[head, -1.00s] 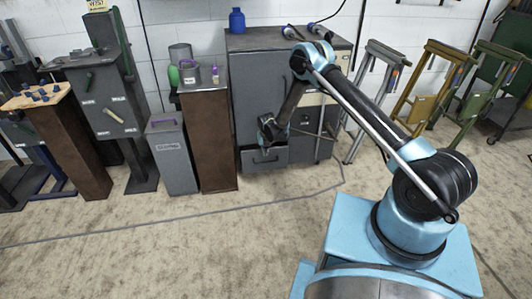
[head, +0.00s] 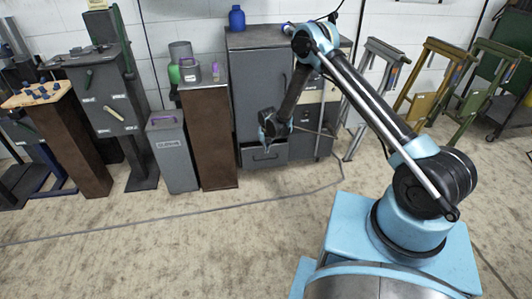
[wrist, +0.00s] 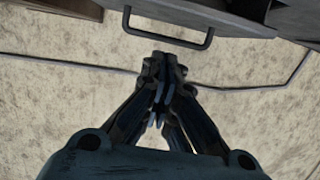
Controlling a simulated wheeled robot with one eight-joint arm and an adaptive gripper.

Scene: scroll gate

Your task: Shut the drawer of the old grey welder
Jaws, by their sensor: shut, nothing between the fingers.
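The old grey welder (head: 258,80) is a tall grey cabinet against the wall. Its low drawer (head: 277,153) sticks out at the front bottom left. The wrist view shows the edge of the drawer front (wrist: 235,22) and its dark bar handle (wrist: 170,40) at the top. My gripper (head: 266,146) is in front of and above the drawer, partly covering it in the head view. In the wrist view my gripper (wrist: 163,60) has its fingertips together and empty, just short of the handle. Whether they touch the drawer I cannot tell.
A brown pedestal (head: 212,140) and a grey bin (head: 174,155) stand left of the welder. A grey trestle (head: 372,95) stands to its right. A cable (head: 150,213) runs across the floor. The floor in front is otherwise clear.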

